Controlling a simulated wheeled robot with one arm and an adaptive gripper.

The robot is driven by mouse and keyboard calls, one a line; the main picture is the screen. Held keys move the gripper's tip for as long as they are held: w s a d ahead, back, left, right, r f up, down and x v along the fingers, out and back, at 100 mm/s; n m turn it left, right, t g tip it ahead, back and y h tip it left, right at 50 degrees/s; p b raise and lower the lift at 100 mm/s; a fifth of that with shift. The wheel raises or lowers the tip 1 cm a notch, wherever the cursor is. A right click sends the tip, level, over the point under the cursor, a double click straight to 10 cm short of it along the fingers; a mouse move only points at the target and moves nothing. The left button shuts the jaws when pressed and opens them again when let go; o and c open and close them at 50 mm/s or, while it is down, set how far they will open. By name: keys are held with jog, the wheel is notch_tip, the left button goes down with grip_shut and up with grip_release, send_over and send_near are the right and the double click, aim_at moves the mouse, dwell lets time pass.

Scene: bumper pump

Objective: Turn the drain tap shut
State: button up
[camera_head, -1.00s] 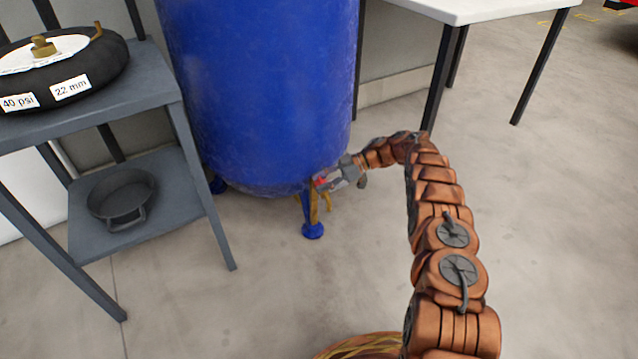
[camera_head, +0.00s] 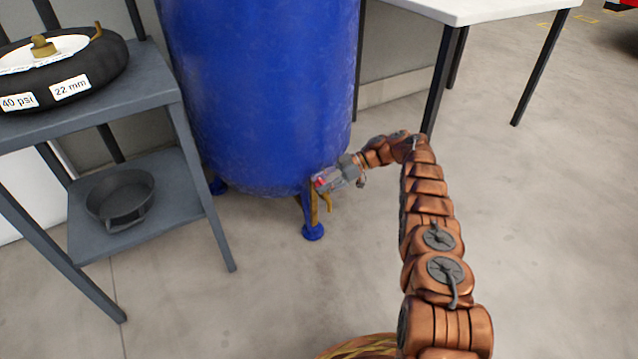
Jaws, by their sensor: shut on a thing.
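The blue tank (camera_head: 260,90) stands on short blue legs in the middle of the head view. The brass drain tap (camera_head: 327,203) is low at its right underside, beside the front leg. A small red part, seemingly the tap's handle (camera_head: 320,182), shows at my gripper's fingertips. My gripper (camera_head: 325,181) comes in from the right and is shut on this red handle. The fingers cover much of the handle, so its exact angle is hard to tell.
A white table (camera_head: 470,10) is behind at right. The floor at right is clear.

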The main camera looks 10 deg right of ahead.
aim_at(321, 182)
jog(key=o, duration=1.1)
jog(key=shift+s, duration=0.15)
jog(key=shift+w+r, duration=0.2)
jog(key=shift+r, duration=0.45)
jog(key=shift+s+r, duration=0.15)
jog(key=shift+r, duration=4.2)
